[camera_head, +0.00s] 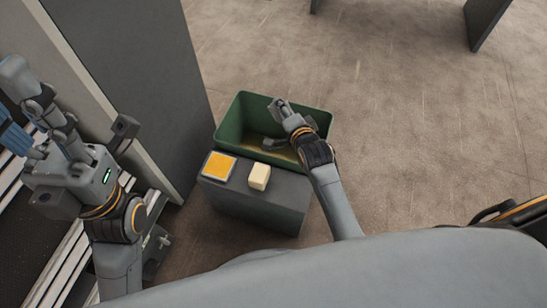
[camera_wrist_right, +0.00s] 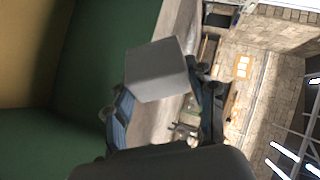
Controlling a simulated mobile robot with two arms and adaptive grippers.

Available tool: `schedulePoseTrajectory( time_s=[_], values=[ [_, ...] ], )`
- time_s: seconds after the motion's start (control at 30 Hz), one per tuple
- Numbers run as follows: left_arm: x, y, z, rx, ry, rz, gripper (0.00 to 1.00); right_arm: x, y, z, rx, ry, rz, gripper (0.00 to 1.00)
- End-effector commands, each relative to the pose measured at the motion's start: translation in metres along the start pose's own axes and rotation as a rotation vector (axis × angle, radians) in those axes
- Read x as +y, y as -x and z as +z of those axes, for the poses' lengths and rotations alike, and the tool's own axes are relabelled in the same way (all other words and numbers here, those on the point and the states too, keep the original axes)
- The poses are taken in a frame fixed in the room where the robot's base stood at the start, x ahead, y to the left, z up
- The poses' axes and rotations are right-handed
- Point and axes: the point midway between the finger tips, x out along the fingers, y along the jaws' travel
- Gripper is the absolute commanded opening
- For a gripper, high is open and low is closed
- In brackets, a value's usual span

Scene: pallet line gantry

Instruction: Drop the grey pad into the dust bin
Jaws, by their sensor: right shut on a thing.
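The grey pad (camera_wrist_right: 160,72) is a plain block held between the fingers of my right gripper (camera_wrist_right: 165,108) in the right wrist view. In the head view my right gripper (camera_head: 287,124) is over the open dust bin (camera_head: 236,122), a green rectangular container with a tan bottom. The pad is hard to separate from the grey fingers there. A green wall of the bin (camera_wrist_right: 100,60) also fills the left of the wrist view. My left gripper (camera_head: 22,105) is at the far left, well away from the bin, with its fingers apart and nothing visible between them.
A dark grey stand (camera_head: 255,203) is at the bin's near side. On it are a yellow-orange square in a pale frame (camera_head: 219,166) and a cream block (camera_head: 260,176). A tall grey panel (camera_head: 150,80) rises left of the bin. The floor to the right (camera_head: 430,140) is clear.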

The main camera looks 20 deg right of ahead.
Motion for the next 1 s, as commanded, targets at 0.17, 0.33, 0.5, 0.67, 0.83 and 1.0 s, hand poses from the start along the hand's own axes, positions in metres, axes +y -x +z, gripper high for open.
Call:
schedulePoseTrajectory(
  time_s=[0.17, 0.33, 0.5, 0.67, 0.83, 1.0],
  values=[
    [0.000, -0.001, 0.000, 0.003, -0.001, 0.002, 0.40, 0.000, 0.000, 0.000, 0.000, 0.000, -0.001, 0.10],
    [0.000, -0.001, 0.000, 0.003, -0.001, 0.002, 0.40, 0.000, 0.000, 0.000, 0.000, 0.000, -0.001, 0.64],
    [0.000, -0.001, 0.000, 0.002, -0.001, 0.002, 0.40, 0.000, 0.000, 0.000, 0.000, 0.000, -0.001, 0.82],
    [0.000, -0.001, 0.000, 0.002, -0.001, 0.002, 0.40, 0.000, 0.000, 0.000, 0.000, 0.000, -0.001, 0.82],
    [0.000, -0.001, 0.001, 0.002, -0.001, 0.002, 0.40, 0.001, 0.005, 0.001, 0.000, -0.001, 0.000, 0.82],
    [0.000, -0.001, 0.001, 0.002, -0.001, 0.002, 0.40, 0.001, 0.030, 0.001, -0.001, -0.002, 0.001, 0.82]
  ],
)
